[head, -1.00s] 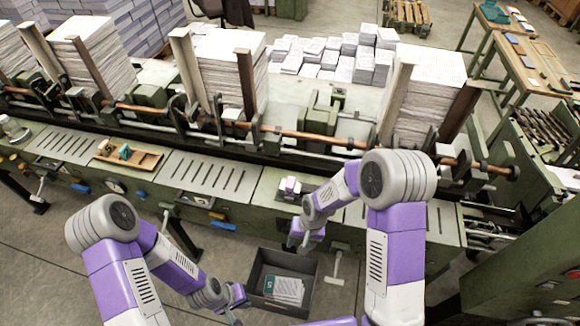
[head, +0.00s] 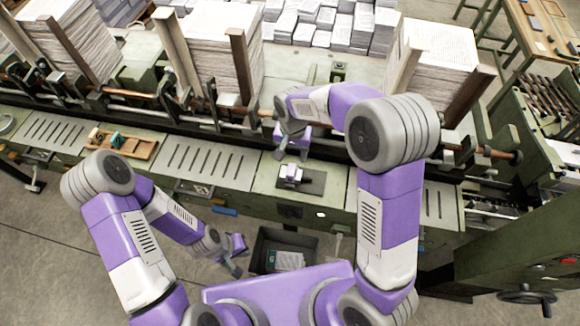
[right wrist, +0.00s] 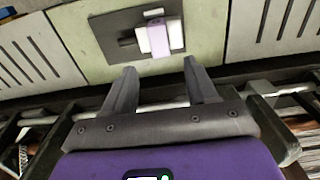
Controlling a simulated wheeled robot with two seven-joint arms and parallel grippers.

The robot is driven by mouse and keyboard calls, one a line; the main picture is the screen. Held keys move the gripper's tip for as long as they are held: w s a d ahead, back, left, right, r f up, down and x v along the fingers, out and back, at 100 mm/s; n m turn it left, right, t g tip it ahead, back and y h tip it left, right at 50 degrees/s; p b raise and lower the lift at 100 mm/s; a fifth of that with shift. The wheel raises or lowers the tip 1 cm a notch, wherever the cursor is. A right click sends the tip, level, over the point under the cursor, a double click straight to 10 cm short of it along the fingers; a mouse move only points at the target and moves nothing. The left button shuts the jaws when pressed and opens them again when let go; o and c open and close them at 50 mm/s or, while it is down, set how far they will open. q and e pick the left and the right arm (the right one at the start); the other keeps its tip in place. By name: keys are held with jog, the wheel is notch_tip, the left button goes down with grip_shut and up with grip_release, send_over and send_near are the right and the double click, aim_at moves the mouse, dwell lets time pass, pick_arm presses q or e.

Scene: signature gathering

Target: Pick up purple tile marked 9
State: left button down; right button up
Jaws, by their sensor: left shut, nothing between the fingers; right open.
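A small light-purple tile (right wrist: 176,35) stands against white tiles (right wrist: 157,41) on a dark flat pad (right wrist: 128,42) in the right wrist view. The same cluster (head: 291,174) sits on its dark pad (head: 316,183) on the green bench in the head view. No 9 can be read, so I cannot confirm which tile it is. My right gripper (right wrist: 158,78) is open and empty, apart from the tiles, with its fingers pointing toward them. In the head view it is beyond the pad and partly hidden by its wrist (head: 290,138). My left gripper (head: 236,266) is shut and empty beside the bin.
A dark bin (head: 257,262) holding cards stands below the bench's front edge. A wooden tray (head: 137,148) with small items lies on the bench at left. Tall paper stacks (head: 222,50) and a rail with posts run behind. Slotted metal plates (head: 208,163) flank the pad.

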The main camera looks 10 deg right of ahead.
aim_at(291, 170)
jog(key=f, duration=0.2)
jog(key=s+f, duration=0.1)
jog(key=f, duration=0.3)
jog(key=shift+s+a, duration=0.15)
jog(key=shift+a, duration=0.15)
jog(key=shift+r, duration=0.1)
grip_shut()
